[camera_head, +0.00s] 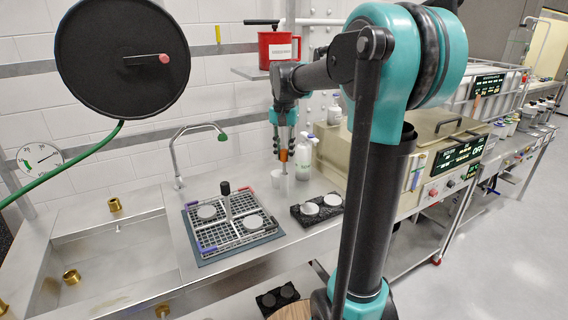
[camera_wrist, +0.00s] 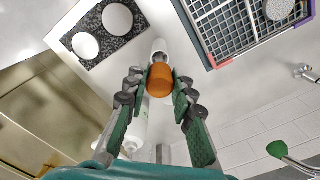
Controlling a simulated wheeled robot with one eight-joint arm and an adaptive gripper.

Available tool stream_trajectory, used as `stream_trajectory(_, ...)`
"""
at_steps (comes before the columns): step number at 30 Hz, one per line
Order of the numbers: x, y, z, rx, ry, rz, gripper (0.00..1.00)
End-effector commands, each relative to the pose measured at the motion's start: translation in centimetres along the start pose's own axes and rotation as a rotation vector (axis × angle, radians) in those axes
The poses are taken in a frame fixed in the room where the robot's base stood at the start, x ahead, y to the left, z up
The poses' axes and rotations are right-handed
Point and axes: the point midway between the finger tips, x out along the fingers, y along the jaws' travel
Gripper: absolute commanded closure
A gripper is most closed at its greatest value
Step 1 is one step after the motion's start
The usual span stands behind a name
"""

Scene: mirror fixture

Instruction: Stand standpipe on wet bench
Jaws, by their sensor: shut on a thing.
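My gripper (camera_head: 283,146) points down over the wet bench (camera_head: 290,228), right of the rack and in front of the white bottles. It is shut on the standpipe, whose orange part (camera_head: 284,156) sits between the fingers. In the wrist view the fingers (camera_wrist: 160,88) flank the orange part (camera_wrist: 160,77), with a white part (camera_wrist: 158,48) beyond it. The standpipe looks about upright. Its lower end is close to the bench top; I cannot tell whether it touches.
A wire rack (camera_head: 229,240) with white discs stands left of the standpipe. A dark block with two white discs (camera_head: 310,208) is in front, to the right. White bottles (camera_head: 303,155) stand close behind. A sink (camera_head: 105,260) with a faucet (camera_head: 177,155) is at left.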

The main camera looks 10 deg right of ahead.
Motion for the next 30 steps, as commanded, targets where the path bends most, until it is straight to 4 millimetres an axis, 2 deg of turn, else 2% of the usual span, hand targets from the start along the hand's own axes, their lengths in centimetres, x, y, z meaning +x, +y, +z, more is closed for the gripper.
stream_trajectory(5, 1.3, 0.0, 0.0, 0.000, 0.000, 0.000, 1.00)
stream_trajectory(11, 3.8, 0.0, 0.0, 0.000, 0.000, 0.000, 1.00)
stream_trajectory(21, 4.2, 0.0, 0.0, 0.000, 0.000, 0.000, 1.00)
stream_trajectory(22, 4.2, 0.0, 0.0, 0.000, 0.000, 0.000, 0.75)
stream_trajectory(27, 4.2, 0.0, 0.0, 0.000, 0.000, 0.000, 0.55)
stream_trajectory(30, 4.2, 0.0, 0.0, 0.000, 0.000, 0.000, 0.55)
